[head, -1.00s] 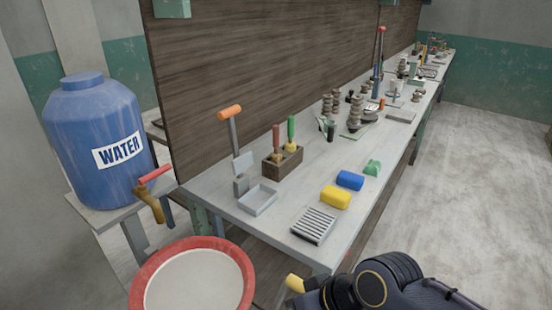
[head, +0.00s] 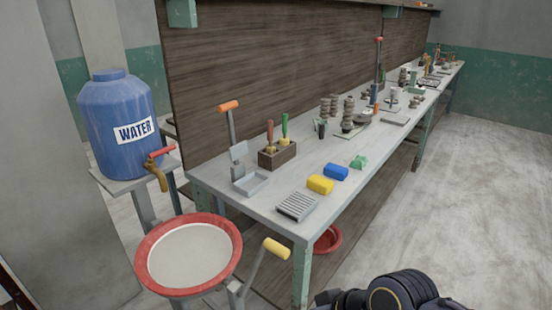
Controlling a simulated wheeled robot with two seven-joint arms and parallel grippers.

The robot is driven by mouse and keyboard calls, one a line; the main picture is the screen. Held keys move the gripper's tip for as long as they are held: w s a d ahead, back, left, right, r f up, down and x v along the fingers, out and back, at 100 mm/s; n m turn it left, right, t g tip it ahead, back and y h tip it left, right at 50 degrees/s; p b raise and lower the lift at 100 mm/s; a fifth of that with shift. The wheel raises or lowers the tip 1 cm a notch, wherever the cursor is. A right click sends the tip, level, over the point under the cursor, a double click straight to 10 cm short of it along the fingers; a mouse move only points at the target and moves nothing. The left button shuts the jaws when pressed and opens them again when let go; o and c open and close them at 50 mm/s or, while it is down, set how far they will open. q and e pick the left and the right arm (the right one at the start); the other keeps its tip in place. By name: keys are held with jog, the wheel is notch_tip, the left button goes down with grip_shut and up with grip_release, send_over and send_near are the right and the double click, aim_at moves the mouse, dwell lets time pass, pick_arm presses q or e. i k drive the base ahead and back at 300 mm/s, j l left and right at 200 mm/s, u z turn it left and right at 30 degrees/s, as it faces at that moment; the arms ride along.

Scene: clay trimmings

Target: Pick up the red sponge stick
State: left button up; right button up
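The red sponge stick (head: 270,133) stands upright in a dark wooden block (head: 278,158) on the near part of the long workbench. Its handle is red-orange and the yellowish sponge end sits low in the block. A green-handled stick (head: 285,126) stands beside it in the same block, to the right. Neither gripper shows in the head view. Only a dark part of my arm (head: 385,296) shows at the bottom edge, far in front of the block.
A red-rimmed basin (head: 150,282) and water barrel (head: 118,122) stand left. Open floor (head: 440,190) lies right.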

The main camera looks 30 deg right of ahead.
aim_at(270, 150)
jog(key=l+u, duration=0.1)
jog(key=u, duration=1.7)
jog(key=k+l, duration=0.25)
jog(key=l, duration=0.25)
jog(key=k+l+u, duration=0.1)
jog(key=k+l, duration=0.15)
jog(key=l, duration=0.2)
jog(key=k+l, duration=0.25)
jog(key=l, duration=0.25)
jog(key=k+l+u, duration=0.15)
jog(key=l, duration=0.3)
jog(key=k+l, duration=0.35)
jog(key=l+u, duration=0.05)
jog(key=l, duration=0.05)
